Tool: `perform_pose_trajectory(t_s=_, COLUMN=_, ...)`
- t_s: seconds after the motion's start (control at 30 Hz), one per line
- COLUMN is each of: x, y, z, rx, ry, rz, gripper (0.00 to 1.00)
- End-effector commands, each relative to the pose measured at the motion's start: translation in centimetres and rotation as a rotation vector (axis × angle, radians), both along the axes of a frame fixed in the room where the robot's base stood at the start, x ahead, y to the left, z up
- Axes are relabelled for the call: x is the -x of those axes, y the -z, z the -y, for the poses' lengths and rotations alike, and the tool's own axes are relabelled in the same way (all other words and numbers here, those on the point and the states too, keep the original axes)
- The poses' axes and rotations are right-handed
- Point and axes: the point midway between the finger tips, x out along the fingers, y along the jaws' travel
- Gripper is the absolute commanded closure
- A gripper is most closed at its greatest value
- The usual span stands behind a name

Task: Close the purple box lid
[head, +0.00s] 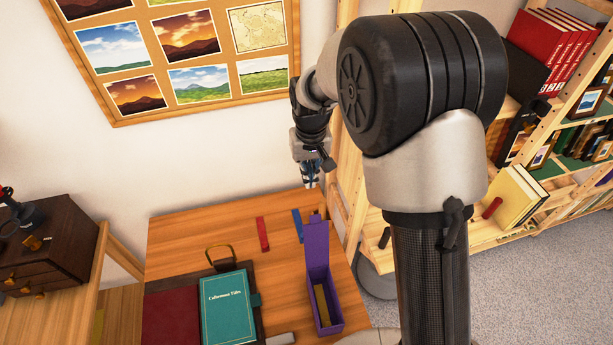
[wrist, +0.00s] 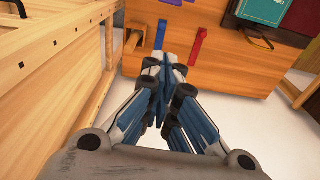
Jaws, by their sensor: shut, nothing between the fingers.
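The purple box (head: 327,318) stands on the wooden table (head: 185,235) in the head view, long and narrow. Its lid (head: 317,250) stands open and upright at the far end, with a small tab on top. Inside the box lies a yellowish-brown strip. My gripper (head: 312,184) points down above the far edge of the table, behind and above the lid and apart from it. In the wrist view my gripper (wrist: 168,62) has its fingers together with nothing between them. The purple box does not show in the wrist view.
A red strip (head: 262,234) and a blue strip (head: 297,225) lie near the table's far edge. A teal book (head: 228,307) lies left of the box. Wooden shelves (head: 550,190) stand at the right, a dark drawer chest (head: 45,245) at the left.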

Motion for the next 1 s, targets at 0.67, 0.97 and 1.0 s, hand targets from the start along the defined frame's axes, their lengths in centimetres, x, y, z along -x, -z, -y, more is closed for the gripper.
perform_pose_trajectory(t_s=0.67, x=2.6, y=7.7, z=0.4, rx=0.000, ry=0.001, rz=-0.001, gripper=1.00)
perform_pose_trajectory(t_s=0.97, x=3.3, y=7.6, z=0.5, rx=0.000, ry=0.001, rz=-0.002, gripper=1.00)
perform_pose_trajectory(t_s=1.0, x=3.3, y=7.6, z=0.5, rx=0.000, ry=0.001, rz=-0.002, gripper=1.00)
